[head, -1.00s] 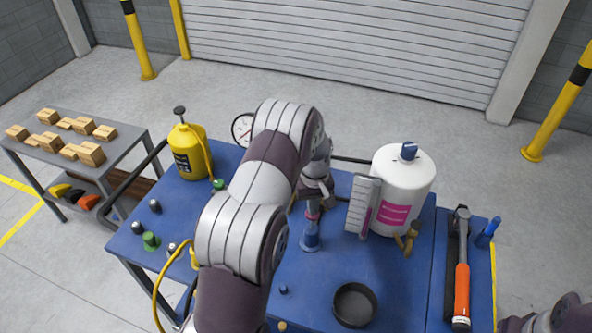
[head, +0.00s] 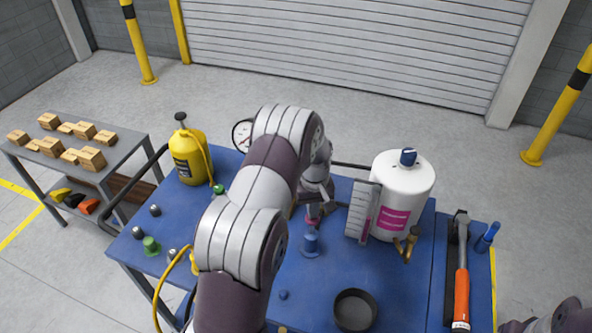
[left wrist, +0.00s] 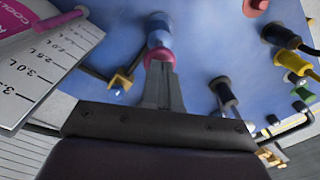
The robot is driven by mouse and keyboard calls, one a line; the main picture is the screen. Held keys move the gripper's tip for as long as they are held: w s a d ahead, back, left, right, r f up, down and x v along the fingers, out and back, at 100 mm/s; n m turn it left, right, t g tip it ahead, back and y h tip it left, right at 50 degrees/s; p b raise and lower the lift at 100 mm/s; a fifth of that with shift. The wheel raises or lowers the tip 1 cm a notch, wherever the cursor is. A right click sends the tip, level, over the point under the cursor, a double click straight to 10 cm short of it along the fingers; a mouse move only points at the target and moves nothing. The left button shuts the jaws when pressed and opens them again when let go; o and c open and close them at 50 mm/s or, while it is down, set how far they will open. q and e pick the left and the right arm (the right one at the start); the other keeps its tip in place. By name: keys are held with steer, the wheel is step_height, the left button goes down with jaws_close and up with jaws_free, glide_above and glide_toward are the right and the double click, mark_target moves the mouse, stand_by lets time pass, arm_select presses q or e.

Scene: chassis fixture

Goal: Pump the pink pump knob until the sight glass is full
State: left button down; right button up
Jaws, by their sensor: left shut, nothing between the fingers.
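The pink pump knob (head: 311,221) sits on top of the blue pump body (head: 310,243) near the middle of the blue bench. In the left wrist view the knob (left wrist: 158,57) shows right at my fingertips. My left gripper (head: 315,212) is shut and empty, pointing down with its fingertips at the knob, apparently touching it. The left gripper (left wrist: 163,82) also shows in the left wrist view. The sight glass (head: 358,210) with its marked scale stands against the white coolant tank (head: 403,187). Pink shows in only its lower part. My right gripper is out of view.
A yellow can (head: 188,156) and a gauge (head: 241,134) stand at the back left. A round black dish (head: 355,310) lies at the front. A brass tap (head: 407,245) juts from the tank.

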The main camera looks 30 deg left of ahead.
mark_target(312, 222)
arm_select(q)
steer(key=shift+f, duration=0.1)
stand_by(0.3)
step_height(312, 222, down, 5)
steer(key=b, duration=0.4)
steer(key=shift+f, duration=0.15)
step_height(312, 222, up, 6)
steer(key=p, duration=0.4)
steer(key=shift+f, duration=0.15)
steer(key=shift+w, duration=0.1)
step_height(312, 222, up, 6)
steer(key=p, duration=0.4)
steer(key=shift+f, duration=0.1)
